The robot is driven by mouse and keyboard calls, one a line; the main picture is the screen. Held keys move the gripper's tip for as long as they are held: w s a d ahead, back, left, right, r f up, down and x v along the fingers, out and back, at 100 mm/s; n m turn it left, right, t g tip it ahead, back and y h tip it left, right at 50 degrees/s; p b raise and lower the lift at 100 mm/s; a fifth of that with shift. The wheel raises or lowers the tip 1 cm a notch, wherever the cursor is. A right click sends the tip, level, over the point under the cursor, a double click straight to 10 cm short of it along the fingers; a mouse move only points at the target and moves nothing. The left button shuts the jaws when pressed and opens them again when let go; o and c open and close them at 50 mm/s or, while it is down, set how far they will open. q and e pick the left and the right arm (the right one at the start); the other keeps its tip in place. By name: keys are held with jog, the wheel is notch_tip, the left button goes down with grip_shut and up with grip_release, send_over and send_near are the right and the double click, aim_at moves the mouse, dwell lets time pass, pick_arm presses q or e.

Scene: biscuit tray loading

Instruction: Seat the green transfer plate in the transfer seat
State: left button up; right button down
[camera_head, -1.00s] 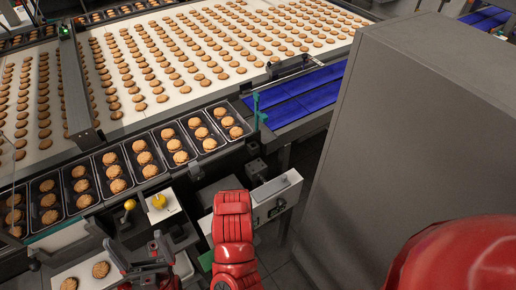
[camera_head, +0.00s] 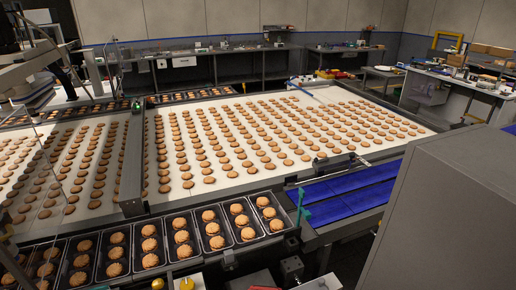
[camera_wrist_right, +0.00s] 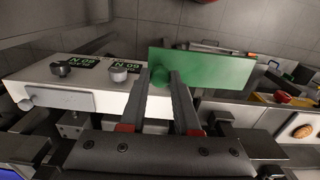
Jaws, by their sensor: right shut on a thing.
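The green transfer plate (camera_wrist_right: 222,68) is a flat green rectangle in the right wrist view, with a round green knob (camera_wrist_right: 160,76) on its near side. My right gripper (camera_wrist_right: 172,78) has its two fingers around that knob and holds the plate. The plate extends to the right of the fingers. I cannot clearly make out the transfer seat in either view. My left gripper does not show, and the head view shows neither gripper.
A biscuit (camera_wrist_right: 302,131) shows at the right. In the head view, black trays (camera_head: 197,242) of biscuits line the white conveyor (camera_head: 330,160); a grey cabinet (camera_head: 455,215) stands at right.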

jog(key=w+r+n+b, duration=0.2)
jog(key=w+r, duration=0.1)
jog(key=w, duration=0.9)
jog(key=w+d+r+m+b, duration=0.1)
jog(key=w+d+r+b, duration=0.2)
jog(key=w+d+r, duration=0.6)
jog(key=w+r, duration=0.3)
jog(key=w, duration=0.1)
jog(key=shift+w+d+r+m, duration=0.15)
jog(key=shift+w+r+m, duration=0.05)
jog(key=shift+w+m, duration=0.2)
jog(key=shift+s, duration=0.15)
jog(key=shift+s+d+r, duration=0.1)
jog(key=shift+d+r, duration=0.05)
jog(key=shift+r, duration=0.05)
jog(key=shift+d+r+m+b, duration=0.3)
jog(key=shift+d+r+b, duration=0.15)
jog(key=shift+d, duration=0.3)
jog(key=shift+d+r, duration=0.1)
jog(key=shift+d, duration=0.05)
